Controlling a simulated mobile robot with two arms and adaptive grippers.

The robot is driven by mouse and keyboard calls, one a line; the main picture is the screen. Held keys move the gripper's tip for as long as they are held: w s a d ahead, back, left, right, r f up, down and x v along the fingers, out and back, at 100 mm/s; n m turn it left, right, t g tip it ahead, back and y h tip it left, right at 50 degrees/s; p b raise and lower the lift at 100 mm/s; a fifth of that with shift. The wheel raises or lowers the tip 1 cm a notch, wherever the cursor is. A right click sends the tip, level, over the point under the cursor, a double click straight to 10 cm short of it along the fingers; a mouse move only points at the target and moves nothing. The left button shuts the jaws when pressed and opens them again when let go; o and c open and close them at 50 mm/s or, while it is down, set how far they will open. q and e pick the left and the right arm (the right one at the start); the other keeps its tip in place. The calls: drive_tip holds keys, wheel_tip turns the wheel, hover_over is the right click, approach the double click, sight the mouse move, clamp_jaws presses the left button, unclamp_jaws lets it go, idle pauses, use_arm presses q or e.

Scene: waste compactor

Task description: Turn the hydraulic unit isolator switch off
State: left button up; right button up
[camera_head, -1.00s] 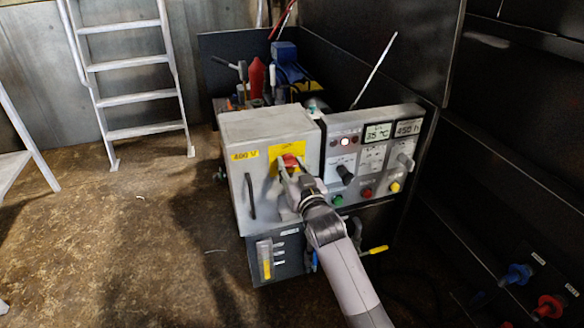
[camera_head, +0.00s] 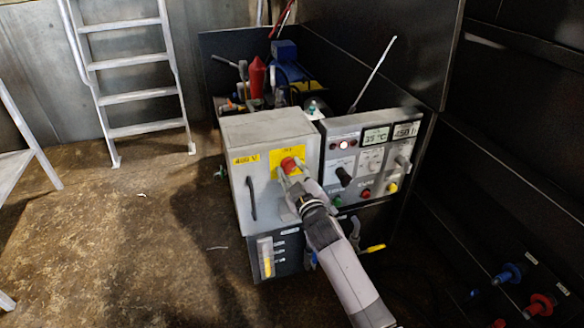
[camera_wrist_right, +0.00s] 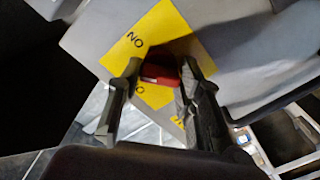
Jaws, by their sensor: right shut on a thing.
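The isolator switch is a red handle (camera_head: 289,164) on a yellow plate (camera_head: 276,156). It sits on the front of a grey cabinet (camera_head: 238,190) with a yellow "400 V" label. My right gripper (camera_head: 291,173) is at the switch, its fingers closed around the red handle. In the right wrist view the red handle (camera_wrist_right: 160,69) lies between the two fingertips (camera_wrist_right: 160,78). The word "ON" reads on the yellow plate (camera_wrist_right: 150,38) there, at a slant. The lower part of the plate is partly covered by the fingers. My left gripper is not in view.
A control panel (camera_head: 356,165) with knobs, buttons and lit displays stands just right of the cabinet. A yellow-handled lever (camera_head: 373,249) juts out below. A dark wall closes off the right. Open floor (camera_head: 130,240) lies left, with a ladder (camera_head: 130,75) behind.

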drive_tip(key=shift+n, duration=1)
drive_tip(key=n, duration=0.2)
drive_tip(key=shift+n+p, duration=0.35)
drive_tip(key=shift+n, duration=0.05)
drive_tip(key=n, duration=0.4)
drive_tip(key=shift+n, duration=0.7)
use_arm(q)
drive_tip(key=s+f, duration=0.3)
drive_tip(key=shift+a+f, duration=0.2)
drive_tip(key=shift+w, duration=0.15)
use_arm(e)
drive_tip(key=shift+n, duration=0.4)
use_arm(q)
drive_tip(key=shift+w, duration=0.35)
